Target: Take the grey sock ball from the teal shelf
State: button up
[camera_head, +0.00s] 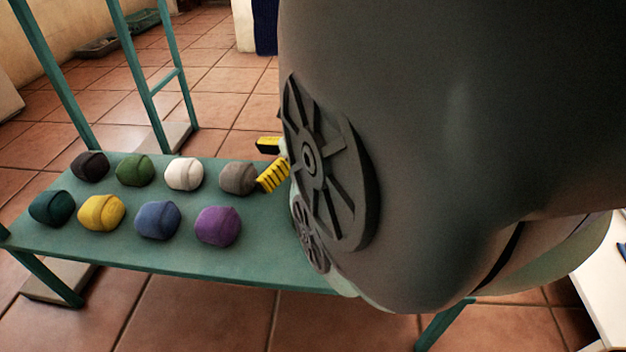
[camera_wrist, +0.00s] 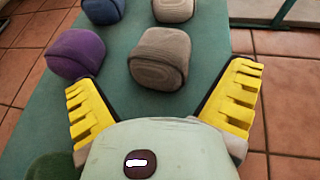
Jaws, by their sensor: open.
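The grey sock ball (camera_head: 238,178) sits on the teal shelf (camera_head: 150,247), at the right end of the far row of balls. In the wrist view the grey ball (camera_wrist: 160,57) is just ahead of my gripper, roughly centred between the fingertips. My gripper (camera_head: 270,160) has yellow ribbed fingers, spread apart and empty. In the head view the nearer finger is right beside the grey ball's right side; whether they touch I cannot tell. My arm hides the shelf's right part.
A purple ball (camera_head: 218,226) and a white ball (camera_head: 184,174) are close to the grey one. Blue (camera_head: 157,220), yellow and several other balls stand further left. A dark green ball (camera_wrist: 50,167) shows partly at the wrist view's lower left. Teal posts (camera_head: 128,75) rise behind the shelf.

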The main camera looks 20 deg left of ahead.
aim_at(247, 168)
jog(key=b+x, duration=0.3)
jog(key=x, duration=0.1)
jog(key=shift+a, duration=0.2)
jog(key=shift+s+a+b, duration=0.3)
jog(key=shift+s+a, duration=0.05)
jog(key=shift+s, duration=0.05)
jog(key=shift+w, duration=0.1)
jog(key=shift+c, duration=0.2)
jog(key=shift+r, duration=0.1)
jog(key=shift+c, duration=0.8)
jog(key=c, duration=0.9)
jog(key=shift+c, duration=0.2)
